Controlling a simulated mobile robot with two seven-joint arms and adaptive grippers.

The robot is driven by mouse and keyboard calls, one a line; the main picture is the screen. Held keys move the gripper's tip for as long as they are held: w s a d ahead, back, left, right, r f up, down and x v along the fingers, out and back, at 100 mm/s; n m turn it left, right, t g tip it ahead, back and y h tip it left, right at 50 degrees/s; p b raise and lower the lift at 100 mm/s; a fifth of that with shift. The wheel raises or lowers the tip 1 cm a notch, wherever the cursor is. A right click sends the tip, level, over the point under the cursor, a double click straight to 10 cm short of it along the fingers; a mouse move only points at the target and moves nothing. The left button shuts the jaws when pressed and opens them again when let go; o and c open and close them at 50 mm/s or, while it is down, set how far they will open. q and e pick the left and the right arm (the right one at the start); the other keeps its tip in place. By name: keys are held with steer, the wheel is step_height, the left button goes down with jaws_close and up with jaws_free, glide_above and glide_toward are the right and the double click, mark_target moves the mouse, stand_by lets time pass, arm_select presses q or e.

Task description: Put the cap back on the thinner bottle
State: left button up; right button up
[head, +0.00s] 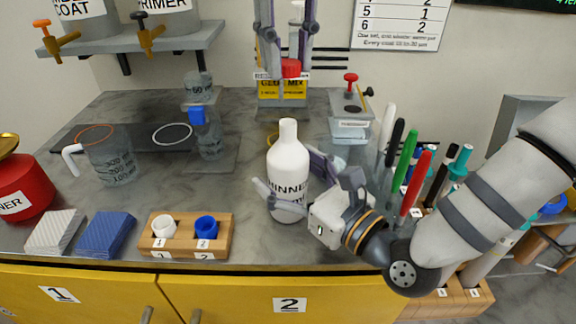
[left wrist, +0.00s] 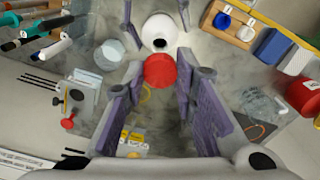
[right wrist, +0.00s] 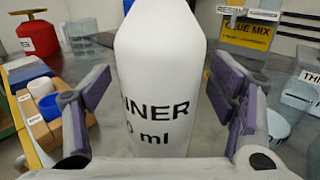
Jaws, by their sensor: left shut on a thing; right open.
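The white thinner bottle (head: 288,165) stands upright and uncapped on the grey bench, with part of its label reading "INNER". Its open mouth shows in the left wrist view (left wrist: 160,43), and its label fills the middle of the right wrist view (right wrist: 158,100). A red cap (head: 290,68) is held by my left gripper (head: 286,72), above and behind the bottle in the head view. The cap (left wrist: 160,71) sits between the left fingers, apart from the bottle mouth. My right gripper (head: 288,198) is open, with one finger on each side of the bottle body.
A wooden block (head: 186,246) holds a white and a blue cup at the front. Marker pens (head: 408,165) stand just right of the bottle, near my right arm. A yellow glue-mix box (head: 282,92) stands behind. A glass beaker (head: 110,160) is at left.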

steer(key=c, duration=1.8)
arm_select(q)
glide_above(288, 123)
steer(key=shift+f, duration=2.5)
arm_select(e)
steer(key=shift+c, duration=0.2)
arm_select(q)
steer(key=shift+f, duration=0.9)
steer(key=shift+f, duration=0.55)
arm_select(e)
jaws_close()
